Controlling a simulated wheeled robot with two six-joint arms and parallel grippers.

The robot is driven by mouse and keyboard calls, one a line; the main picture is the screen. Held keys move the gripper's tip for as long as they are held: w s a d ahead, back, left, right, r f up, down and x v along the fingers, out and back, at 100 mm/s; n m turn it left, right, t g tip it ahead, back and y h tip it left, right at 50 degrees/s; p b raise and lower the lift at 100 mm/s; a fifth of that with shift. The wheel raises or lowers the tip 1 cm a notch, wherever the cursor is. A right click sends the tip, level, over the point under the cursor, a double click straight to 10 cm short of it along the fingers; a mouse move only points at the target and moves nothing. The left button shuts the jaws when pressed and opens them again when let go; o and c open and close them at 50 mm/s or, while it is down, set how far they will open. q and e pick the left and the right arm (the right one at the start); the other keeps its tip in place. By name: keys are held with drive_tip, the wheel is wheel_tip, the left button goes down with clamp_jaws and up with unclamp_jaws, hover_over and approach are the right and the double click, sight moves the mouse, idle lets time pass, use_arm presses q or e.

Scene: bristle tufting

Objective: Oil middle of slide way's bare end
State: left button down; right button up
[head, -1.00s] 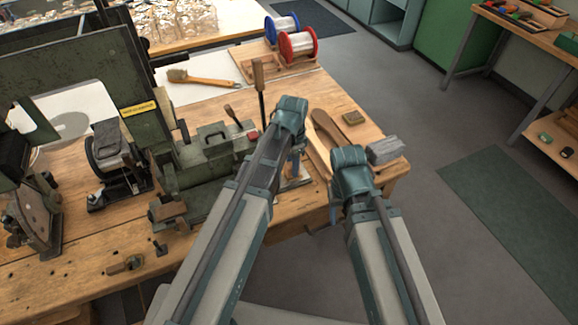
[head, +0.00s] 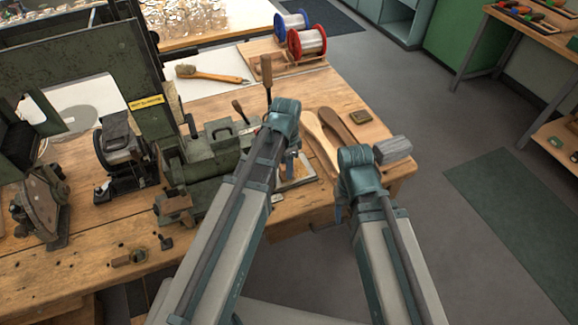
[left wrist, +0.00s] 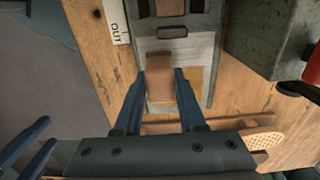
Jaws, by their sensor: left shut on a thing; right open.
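The slide way (left wrist: 205,50) is a pale metal strip between darker rails in the left wrist view; its near part shows bare metal. In the head view only part of it (head: 298,170) shows beside my left gripper. My left gripper (left wrist: 160,85) is shut on a brown block (left wrist: 159,72) over the slide way; whether the block touches the strip I cannot tell. In the head view its fingers (head: 291,165) are mostly hidden behind my arm. My right gripper (head: 338,212) hangs by the table's right edge; its blue fingers (left wrist: 25,145) look apart and empty. I cannot make out an oil can.
The green machine (head: 207,155) stands left of my left gripper. An "OUT" label (left wrist: 116,22) lies beside the slide way. Paddle-shaped wooden pieces (head: 322,140), a small brown block (head: 361,117) and a grey block (head: 393,149) lie at the table's right. Open floor lies beyond.

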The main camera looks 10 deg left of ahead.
use_arm(q)
drive_tip(key=shift+a, duration=0.1)
wheel_tip(320, 180, up, 6)
drive_tip(key=p, duration=0.6)
wheel_tip(320, 180, up, 3)
drive_tip(key=p, duration=0.3)
drive_tip(key=shift+r, duration=0.1)
idle(0.6)
